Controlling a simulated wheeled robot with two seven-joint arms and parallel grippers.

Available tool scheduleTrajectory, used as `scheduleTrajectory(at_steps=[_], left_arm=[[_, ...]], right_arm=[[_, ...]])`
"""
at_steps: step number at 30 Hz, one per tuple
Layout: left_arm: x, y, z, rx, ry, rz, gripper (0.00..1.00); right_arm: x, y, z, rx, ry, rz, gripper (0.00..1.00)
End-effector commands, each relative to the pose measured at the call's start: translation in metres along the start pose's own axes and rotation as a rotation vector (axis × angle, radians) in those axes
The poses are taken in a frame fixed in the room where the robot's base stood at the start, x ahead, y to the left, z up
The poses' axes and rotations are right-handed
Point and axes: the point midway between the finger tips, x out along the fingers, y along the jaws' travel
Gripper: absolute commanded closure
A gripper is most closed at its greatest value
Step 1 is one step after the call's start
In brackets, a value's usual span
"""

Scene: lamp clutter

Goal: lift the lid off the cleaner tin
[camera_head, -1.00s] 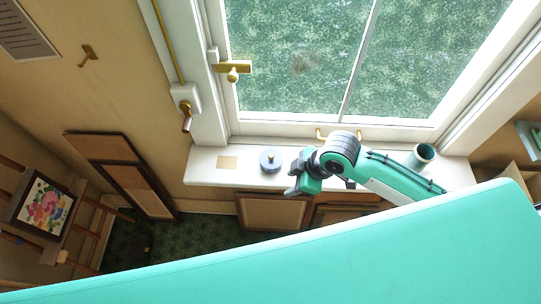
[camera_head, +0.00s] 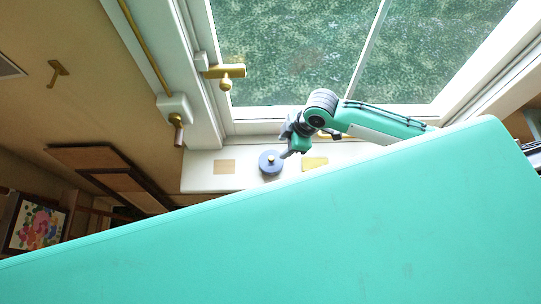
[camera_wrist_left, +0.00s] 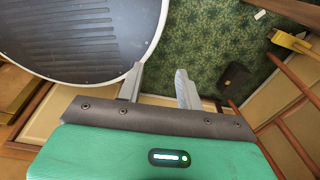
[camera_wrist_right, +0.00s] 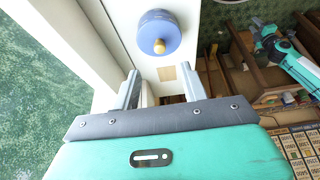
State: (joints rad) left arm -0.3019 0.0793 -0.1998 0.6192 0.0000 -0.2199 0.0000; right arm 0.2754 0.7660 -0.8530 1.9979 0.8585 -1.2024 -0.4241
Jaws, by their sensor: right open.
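The cleaner tin (camera_head: 270,166) is a squat round blue-grey tin on the white windowsill, with a small brass knob (camera_head: 271,157) on its lid. In the right wrist view the tin's lid (camera_wrist_right: 150,22) is beyond the fingertips, with its knob (camera_wrist_right: 158,46) facing me. My right gripper (camera_head: 287,145) is open and empty, close to the tin at its upper right; I see no contact. My left gripper (camera_wrist_left: 160,74) shows only in its wrist view. Its fingers are apart with nothing between them, away from the tin.
A tan square (camera_head: 224,167) lies on the sill left of the tin, and a yellow patch (camera_head: 314,163) lies to its right. A brass window handle (camera_head: 224,71) juts out above. Framed panels (camera_head: 95,160) lean at the lower left. My teal body hides the sill's right part.

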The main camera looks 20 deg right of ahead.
Motion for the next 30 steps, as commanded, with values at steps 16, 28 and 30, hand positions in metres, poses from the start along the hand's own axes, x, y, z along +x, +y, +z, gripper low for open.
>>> scheduleTrajectory(at_steps=[16, 28, 30], left_arm=[[-0.026, -0.003, -0.019, 0.0, 0.021, -0.003, 0.64], [-0.04, -0.001, -0.003, 0.0, -0.001, 0.0, 0.64], [-0.04, -0.001, -0.002, 0.0, -0.002, 0.0, 0.64]], right_arm=[[0.052, -0.002, -0.002, 0.001, -0.002, -0.002, 0.55], [0.089, -0.001, -0.001, -0.001, -0.001, 0.001, 0.55], [0.09, -0.001, 0.0, -0.001, -0.001, 0.001, 0.55]])
